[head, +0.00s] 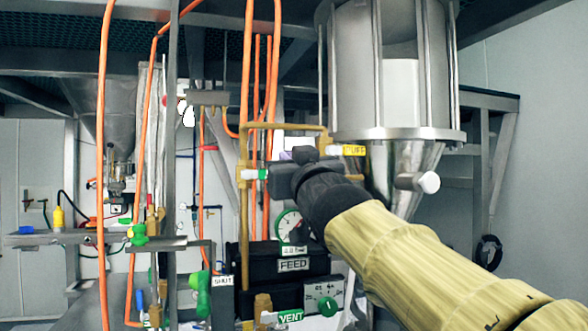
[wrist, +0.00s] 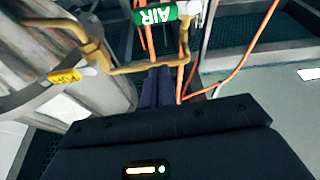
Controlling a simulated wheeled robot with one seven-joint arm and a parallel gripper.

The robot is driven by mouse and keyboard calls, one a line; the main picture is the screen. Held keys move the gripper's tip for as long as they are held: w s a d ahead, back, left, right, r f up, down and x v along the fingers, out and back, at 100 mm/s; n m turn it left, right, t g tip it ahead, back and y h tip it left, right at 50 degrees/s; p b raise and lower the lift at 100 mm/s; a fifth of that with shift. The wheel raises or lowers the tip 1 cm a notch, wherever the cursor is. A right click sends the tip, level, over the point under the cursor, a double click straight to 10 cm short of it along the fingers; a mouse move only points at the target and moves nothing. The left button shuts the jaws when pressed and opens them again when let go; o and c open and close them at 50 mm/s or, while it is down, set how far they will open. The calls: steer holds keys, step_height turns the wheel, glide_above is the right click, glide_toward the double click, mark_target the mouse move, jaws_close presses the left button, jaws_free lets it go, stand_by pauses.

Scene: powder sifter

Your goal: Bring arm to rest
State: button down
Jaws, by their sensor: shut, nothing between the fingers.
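My arm, in a yellow-tan sleeve, reaches up from the lower right in the head view. My gripper (head: 300,154) is at its far end, near the brass pipe frame and in front of the machine. In the wrist view my gripper (wrist: 158,73) shows its two dark purple fingers side by side, shut with nothing held. Brass pipes (wrist: 112,69) run close by the fingers; I cannot tell the exact gap. In the head view the fingertips are partly hidden by the dark gripper body.
The clear-walled sifter vessel (head: 347,70) with a metal flange stands right of the gripper. A yellow-labelled valve (head: 354,150) is beside it. Orange hoses (head: 104,130) hang at left. A FEED box (head: 292,265) and gauge (head: 290,226) sit below. A green AIR tag (wrist: 153,14) is ahead of the fingers.

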steer(key=shift+v, duration=1.2)
steer(key=shift+r, duration=0.1)
steer(key=shift+s, duration=0.1)
